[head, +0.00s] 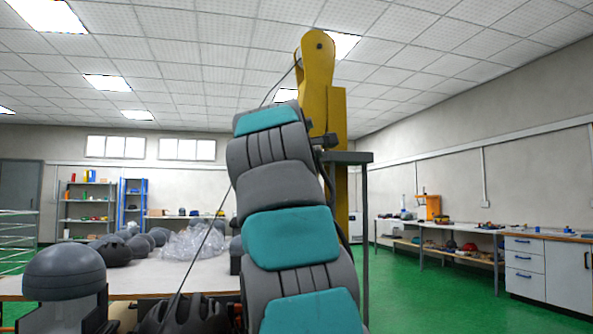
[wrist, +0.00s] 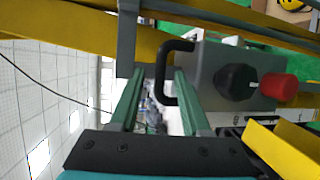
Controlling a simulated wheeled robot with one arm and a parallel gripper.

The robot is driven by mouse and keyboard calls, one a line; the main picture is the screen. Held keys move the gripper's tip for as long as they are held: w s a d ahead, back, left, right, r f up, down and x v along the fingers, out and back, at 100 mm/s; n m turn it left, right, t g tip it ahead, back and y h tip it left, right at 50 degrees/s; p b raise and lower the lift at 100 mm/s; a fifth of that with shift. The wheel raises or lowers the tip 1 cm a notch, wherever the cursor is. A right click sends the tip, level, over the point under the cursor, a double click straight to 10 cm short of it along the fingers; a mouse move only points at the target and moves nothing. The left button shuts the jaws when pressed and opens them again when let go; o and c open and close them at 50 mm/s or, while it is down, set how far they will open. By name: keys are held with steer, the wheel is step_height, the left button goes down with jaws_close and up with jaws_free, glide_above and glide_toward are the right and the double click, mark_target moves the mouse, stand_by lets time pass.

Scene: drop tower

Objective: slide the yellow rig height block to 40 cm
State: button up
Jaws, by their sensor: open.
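The drop tower is a tall yellow post (head: 318,65) behind my raised arm in the head view. In the wrist view, my gripper (wrist: 157,75) is open, with two grey-green fingers. A black bar handle (wrist: 161,75) on a grey box (wrist: 215,62) shows between the fingertips; I cannot tell whether they touch it. The box carries a black knob (wrist: 237,81) and a red button (wrist: 278,87). I cannot tell which yellow part is the height block.
A table (head: 190,272) at left holds several grey helmets and clear plastic wrap. A grey headform (head: 64,272) stands close at lower left. A thin cable runs down from the tower top. Green floor (head: 430,295) is open to the right, before benches and cabinets.

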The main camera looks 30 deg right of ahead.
steer(key=v, duration=0.7)
steer(key=shift+s+a+b, duration=0.25)
steer(key=shift+s+b, duration=0.05)
steer(key=shift+b, duration=0.05)
stand_by(0.4)
